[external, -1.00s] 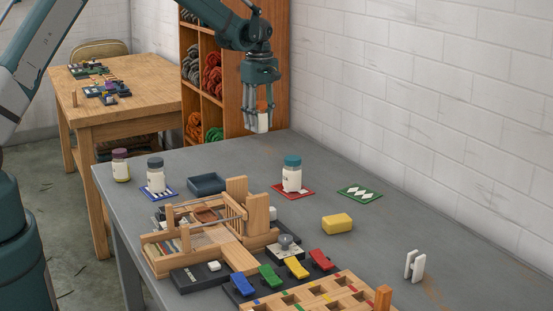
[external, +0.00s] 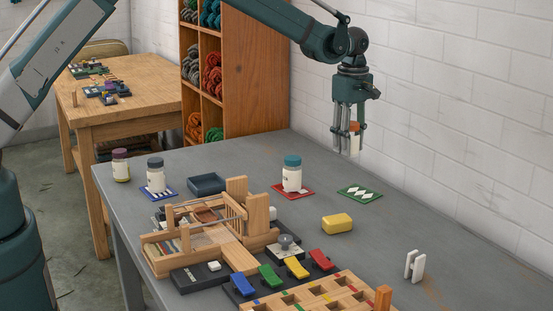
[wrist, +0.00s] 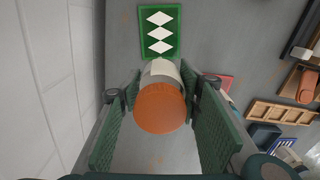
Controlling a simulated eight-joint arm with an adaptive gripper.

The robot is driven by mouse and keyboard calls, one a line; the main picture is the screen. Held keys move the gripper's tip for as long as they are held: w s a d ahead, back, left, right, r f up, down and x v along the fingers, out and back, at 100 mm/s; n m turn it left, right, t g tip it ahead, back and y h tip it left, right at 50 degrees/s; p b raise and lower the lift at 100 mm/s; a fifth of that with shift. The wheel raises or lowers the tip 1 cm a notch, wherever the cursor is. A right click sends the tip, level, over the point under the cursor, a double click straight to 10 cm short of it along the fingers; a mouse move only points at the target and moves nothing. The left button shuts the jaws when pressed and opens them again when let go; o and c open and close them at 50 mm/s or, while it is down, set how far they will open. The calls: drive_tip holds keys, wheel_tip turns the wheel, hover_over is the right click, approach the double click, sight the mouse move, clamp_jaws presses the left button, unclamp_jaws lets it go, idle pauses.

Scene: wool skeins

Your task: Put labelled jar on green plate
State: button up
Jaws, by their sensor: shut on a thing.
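My gripper (external: 350,140) is shut on a white jar with an orange lid (external: 354,129), held upright in the air above the right back of the table. In the wrist view the orange lid (wrist: 160,107) sits between the two green finger pads, with the white jar body (wrist: 160,70) beyond it. Any label on the jar is too small or hidden to read. The green plate (external: 360,194) is a flat green square with white diamonds, lying on the table below the jar. In the wrist view the green plate (wrist: 160,33) lies beyond the jar, uncovered.
A blue-lidded jar (external: 292,174) stands on a red square (external: 306,194) left of the green plate. A yellow block (external: 337,223) lies in front of it. The brick wall (external: 460,120) runs close behind. A wooden loom (external: 215,230) and a blue tray (external: 207,183) are further left.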

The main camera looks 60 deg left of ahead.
hover_over(360, 193)
drive_tip(key=shift+a, duration=0.1)
idle(0.4)
drive_tip(key=shift+f+b, duration=0.3)
drive_tip(key=shift+f, duration=2.8)
drive_tip(key=shift+f, duration=1.85)
drive_tip(key=shift+f+b, duration=0.2)
drive_tip(key=shift+b, duration=0.15)
drive_tip(key=o, duration=1)
drive_tip(key=shift+r, duration=0.15)
